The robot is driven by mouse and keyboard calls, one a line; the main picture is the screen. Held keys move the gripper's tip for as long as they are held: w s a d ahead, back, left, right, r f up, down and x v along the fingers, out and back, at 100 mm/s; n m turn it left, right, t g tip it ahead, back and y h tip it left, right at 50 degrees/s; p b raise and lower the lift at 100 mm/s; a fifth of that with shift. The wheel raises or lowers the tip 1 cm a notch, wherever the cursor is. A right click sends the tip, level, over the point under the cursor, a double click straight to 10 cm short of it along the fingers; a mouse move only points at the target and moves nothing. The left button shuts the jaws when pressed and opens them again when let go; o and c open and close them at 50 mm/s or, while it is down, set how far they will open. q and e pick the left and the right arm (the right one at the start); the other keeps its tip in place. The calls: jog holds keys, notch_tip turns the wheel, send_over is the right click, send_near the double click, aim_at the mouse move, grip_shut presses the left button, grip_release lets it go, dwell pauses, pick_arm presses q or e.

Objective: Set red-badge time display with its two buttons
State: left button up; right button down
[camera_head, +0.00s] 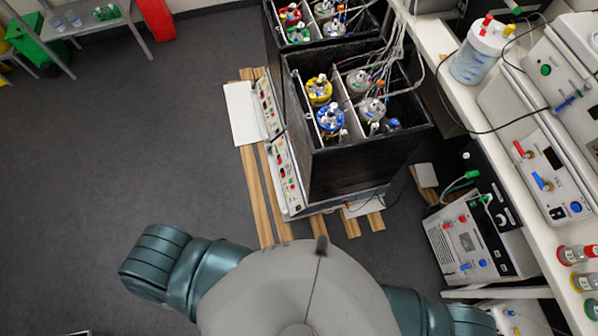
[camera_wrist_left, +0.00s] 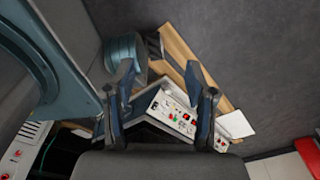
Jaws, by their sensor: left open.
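The near control panel (camera_head: 287,178) of the shaker bioreactor, a white strip with small displays and red and green buttons, faces left in the head view. A second similar panel (camera_head: 268,107) lies beyond it. In the left wrist view a white panel (camera_wrist_left: 172,114) with red and green buttons shows beyond my left gripper (camera_wrist_left: 158,72), seen between its fingers and partly hidden by the right one. The gripper is open and empty, apart from the panel. The badges and display digits are too small to read, so I cannot tell which display is red-badged. My right gripper is out of view.
Black shaker boxes (camera_head: 360,165) with colour-capped vessels stand above the panels, on wooden slats (camera_head: 262,200). A white plate (camera_head: 243,113) sticks out at the far left side. A bench (camera_head: 455,95) with instruments runs along the right.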

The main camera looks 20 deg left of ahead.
pick_arm(q)
jog(key=shift+s+a, duration=0.1)
dwell(0.7)
grip_shut()
dwell(1.2)
